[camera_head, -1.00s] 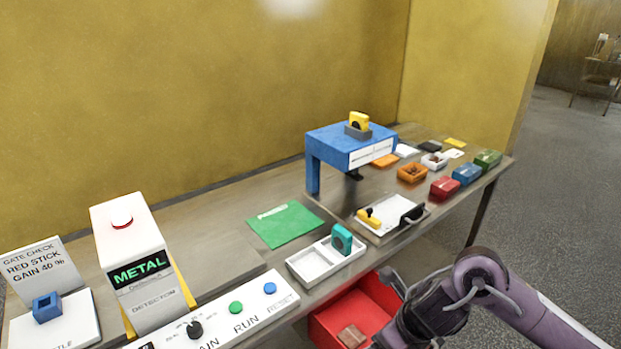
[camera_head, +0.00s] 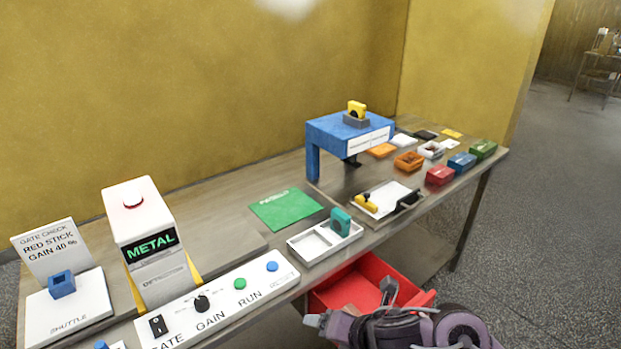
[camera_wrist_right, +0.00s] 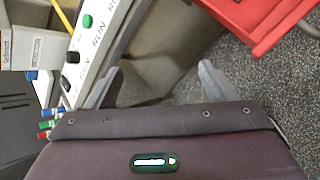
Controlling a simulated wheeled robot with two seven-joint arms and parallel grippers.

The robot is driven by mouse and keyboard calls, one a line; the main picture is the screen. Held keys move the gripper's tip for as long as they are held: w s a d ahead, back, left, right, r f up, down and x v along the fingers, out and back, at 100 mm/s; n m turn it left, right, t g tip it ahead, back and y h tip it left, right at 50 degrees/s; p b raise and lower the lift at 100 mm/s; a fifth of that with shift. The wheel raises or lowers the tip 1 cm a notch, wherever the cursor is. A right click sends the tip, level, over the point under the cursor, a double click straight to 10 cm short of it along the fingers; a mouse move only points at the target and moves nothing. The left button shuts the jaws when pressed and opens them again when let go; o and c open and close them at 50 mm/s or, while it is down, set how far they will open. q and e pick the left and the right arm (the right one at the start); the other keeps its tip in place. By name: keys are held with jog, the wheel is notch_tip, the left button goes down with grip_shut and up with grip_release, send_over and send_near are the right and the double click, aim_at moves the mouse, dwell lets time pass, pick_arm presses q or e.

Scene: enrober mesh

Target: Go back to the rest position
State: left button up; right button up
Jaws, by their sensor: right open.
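My right gripper (camera_head: 352,302) shows at the bottom of the head view, in front of the table and beside the red bin (camera_head: 372,281). In the right wrist view its two fingers (camera_wrist_right: 160,84) are spread apart with nothing between them. The control panel (camera_wrist_right: 103,42) with its knob and buttons lies to the left of the fingers there, and the red bin (camera_wrist_right: 262,22) is at the upper right. My left gripper is in neither view.
The table carries a detector reading METAL (camera_head: 150,245), a shuttle plate (camera_head: 68,310), a green mat (camera_head: 286,208), a white two-part tray (camera_head: 312,245) and a blue stand (camera_head: 328,134). Several coloured boxes stand at the far right. Open floor (camera_head: 550,250) lies to the right.

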jog(key=s+d+f+m+g+h, duration=0.25)
jog(key=s+d+m, duration=0.5)
jog(key=m, duration=0.85)
jog(key=s+d+f+m+g+h, duration=0.1)
jog(key=s+d+f+m+h, duration=0.15)
jog(key=s+d+m, duration=0.95)
jog(key=w+a+f+m+b, duration=0.1)
jog(key=f+b, duration=0.1)
jog(key=f, duration=1)
jog(key=w+a+f+m+g+b, duration=0.1)
jog(key=a+f+b, duration=0.1)
jog(key=f, duration=1)
jog(key=w+a+f+m+b, duration=0.1)
jog(key=w+f+b, duration=0.1)
jog(key=f, duration=0.9)
pick_arm(q)
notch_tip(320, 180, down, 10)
jog(key=b, duration=0.4)
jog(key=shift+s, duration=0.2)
pick_arm(e)
jog(key=s+d+f+g, duration=0.1)
jog(key=s+d+f, duration=0.2)
jog(key=s+f, duration=1.7)
notch_tip(320, 180, down, 2)
jog(key=shift+f, duration=0.2)
